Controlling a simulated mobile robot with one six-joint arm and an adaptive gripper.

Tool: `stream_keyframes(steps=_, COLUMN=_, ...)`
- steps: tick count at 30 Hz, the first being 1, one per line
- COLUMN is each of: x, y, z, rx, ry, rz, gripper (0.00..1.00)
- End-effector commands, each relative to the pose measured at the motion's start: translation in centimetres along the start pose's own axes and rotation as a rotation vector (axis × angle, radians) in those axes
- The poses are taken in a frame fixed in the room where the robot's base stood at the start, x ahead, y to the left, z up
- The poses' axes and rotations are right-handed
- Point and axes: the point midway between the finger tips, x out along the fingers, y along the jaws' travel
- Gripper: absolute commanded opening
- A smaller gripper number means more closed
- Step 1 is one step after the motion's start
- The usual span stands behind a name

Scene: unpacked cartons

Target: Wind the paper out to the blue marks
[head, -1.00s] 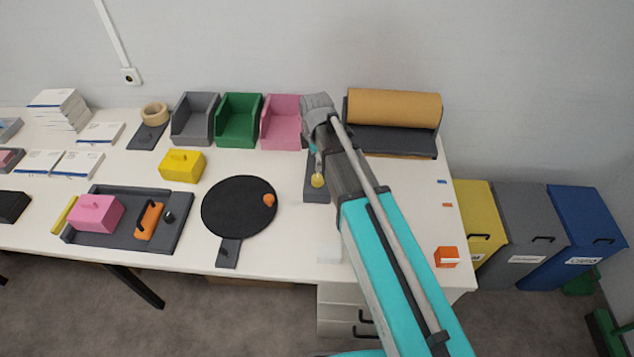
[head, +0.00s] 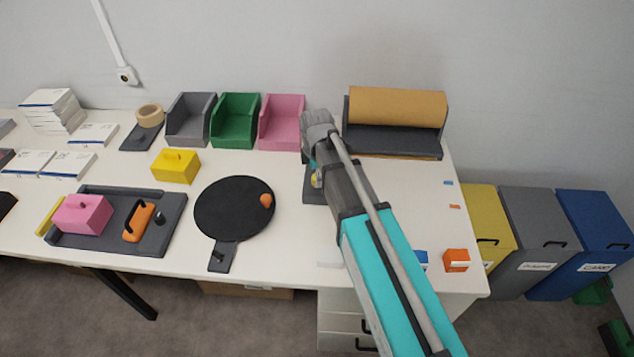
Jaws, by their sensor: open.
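The brown paper roll (head: 397,106) lies in its dark holder (head: 392,141) at the back right of the table. A thin brown paper edge (head: 425,157) shows along the holder's front. A small blue mark (head: 448,183) lies on the tabletop at the right, with a small orange mark (head: 454,207) in front of it. Any matching blue mark further left is hidden by my arm. My gripper (head: 315,168) is mostly hidden beside my forearm, left of the roll and apart from it. It is open, above a dark plate (head: 312,193) with a yellow part.
Grey (head: 190,122), green (head: 235,122) and pink (head: 281,122) bins stand left of the roll. A black round board (head: 232,205) lies in front. Blue (head: 421,260) and orange (head: 456,260) blocks stand near the front right edge. The tabletop before the holder is partly clear.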

Motion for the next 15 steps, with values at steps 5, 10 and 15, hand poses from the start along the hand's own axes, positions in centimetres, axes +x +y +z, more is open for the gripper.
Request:
stream_keyframes(steps=5, x=1.03, y=0.0, z=0.01, rx=0.0, ry=0.0, rz=0.0, gripper=0.89)
stream_keyframes(steps=10, x=1.23, y=0.0, z=0.01, rx=0.0, ry=0.0, rz=0.0, gripper=0.89)
stream_keyframes(steps=15, x=1.21, y=0.0, z=0.0, rx=0.0, ry=0.0, rz=0.0, gripper=0.89)
